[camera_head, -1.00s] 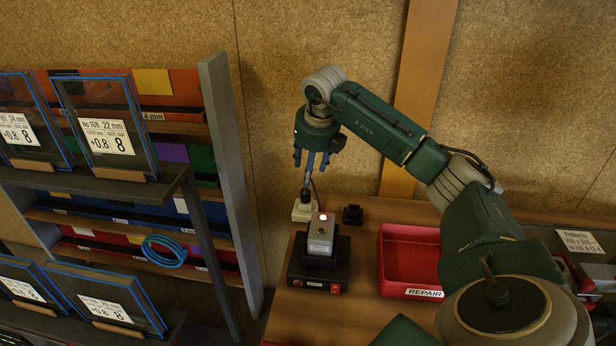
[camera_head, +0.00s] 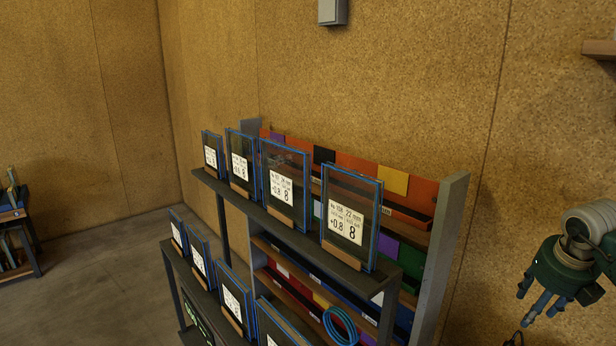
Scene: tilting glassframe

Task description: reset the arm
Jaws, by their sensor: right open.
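My right arm's green and grey wrist (camera_head: 590,235) comes in at the right edge of the head view. My right gripper (camera_head: 542,303) hangs below it with its blue-grey fingers pointing down and slightly left. The fingers are apart and nothing shows between them. The gripper is to the right of the shelf rack, with cork wall behind it. The rest of the right arm is cut off by the picture's edge. My left gripper is not in view.
A rack with a grey upright (camera_head: 440,255) holds several blue-edged glass frames (camera_head: 350,218) with white labels. A blue coil (camera_head: 340,325) hangs at its lower right. Open floor (camera_head: 100,280) lies left of the rack. A small shelf unit (camera_head: 18,240) stands at the far left.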

